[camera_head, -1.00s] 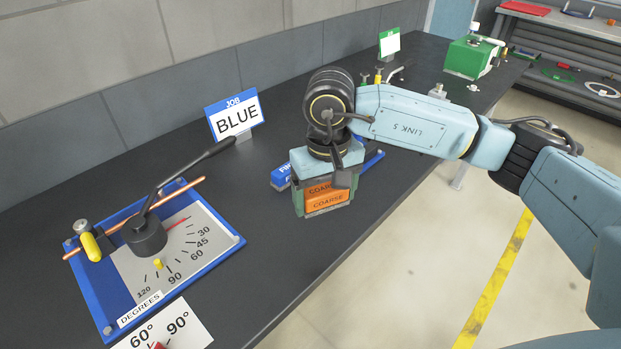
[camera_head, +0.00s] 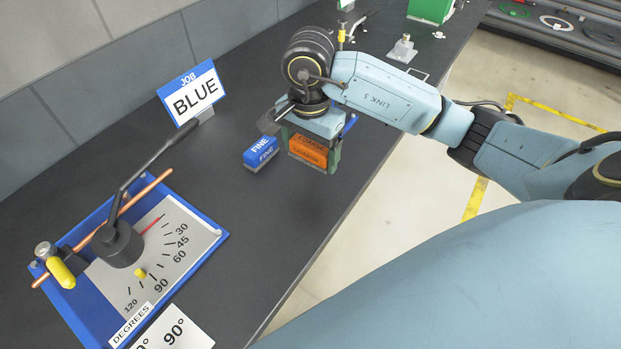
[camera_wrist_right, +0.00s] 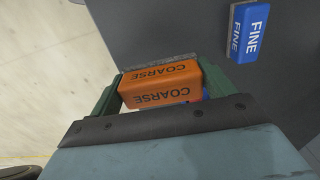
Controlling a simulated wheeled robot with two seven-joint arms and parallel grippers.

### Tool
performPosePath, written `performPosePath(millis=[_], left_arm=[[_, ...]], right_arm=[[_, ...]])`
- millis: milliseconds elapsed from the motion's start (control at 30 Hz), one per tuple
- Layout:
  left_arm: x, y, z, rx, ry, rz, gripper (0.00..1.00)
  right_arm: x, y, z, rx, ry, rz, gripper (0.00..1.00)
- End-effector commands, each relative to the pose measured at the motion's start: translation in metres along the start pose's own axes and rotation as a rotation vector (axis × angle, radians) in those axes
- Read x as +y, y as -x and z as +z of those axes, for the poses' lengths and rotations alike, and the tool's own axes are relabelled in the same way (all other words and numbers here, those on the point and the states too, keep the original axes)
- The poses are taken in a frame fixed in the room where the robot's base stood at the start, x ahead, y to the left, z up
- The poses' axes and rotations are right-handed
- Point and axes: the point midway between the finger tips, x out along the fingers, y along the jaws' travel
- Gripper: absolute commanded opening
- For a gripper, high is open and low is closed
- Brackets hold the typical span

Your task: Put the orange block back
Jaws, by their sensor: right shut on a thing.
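The orange block (camera_head: 309,150), marked COARSE, is held between the green fingers of my right gripper (camera_head: 312,154). In the right wrist view the orange block (camera_wrist_right: 160,84) sits across the gap, a finger at each end, with its grey rough face outward. My right gripper (camera_wrist_right: 160,88) is shut on it, above the dark bench near its front edge. I cannot tell how high the block is above the top. A blue block (camera_head: 261,153) marked FINE lies on the bench just left of the gripper; it also shows in the wrist view (camera_wrist_right: 249,32). My left gripper is out of view.
A blue bending fixture (camera_head: 215,240) with a degree dial, black lever and copper rod stands at the left. The JOB BLUE sign (camera_head: 192,98) stands behind. Another blue piece (camera_head: 350,124) shows partly behind the gripper. The bench (camera_head: 265,215) is clear in front.

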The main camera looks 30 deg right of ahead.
Motion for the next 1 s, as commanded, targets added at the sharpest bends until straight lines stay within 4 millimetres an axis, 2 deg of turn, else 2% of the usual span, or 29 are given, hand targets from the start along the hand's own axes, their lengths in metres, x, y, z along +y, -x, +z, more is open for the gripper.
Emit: performPosePath(millis=[33,133,367,600,1000], left_arm=[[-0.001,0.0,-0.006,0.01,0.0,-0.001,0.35],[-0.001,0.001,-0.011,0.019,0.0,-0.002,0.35],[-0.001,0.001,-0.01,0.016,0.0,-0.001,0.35],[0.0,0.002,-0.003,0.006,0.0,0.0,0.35],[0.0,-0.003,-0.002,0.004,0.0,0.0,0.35]], right_arm=[[0.001,-0.012,0.001,-0.003,-0.001,0.005,0.57],[0.001,-0.03,0.002,-0.003,0.001,0.004,0.57],[0.0,-0.05,0.001,-0.001,0.003,0.001,0.57],[0.0,-0.081,0.002,-0.001,0.003,0.001,0.57],[0.0,-0.088,0.001,0.002,0.005,-0.001,0.57]])
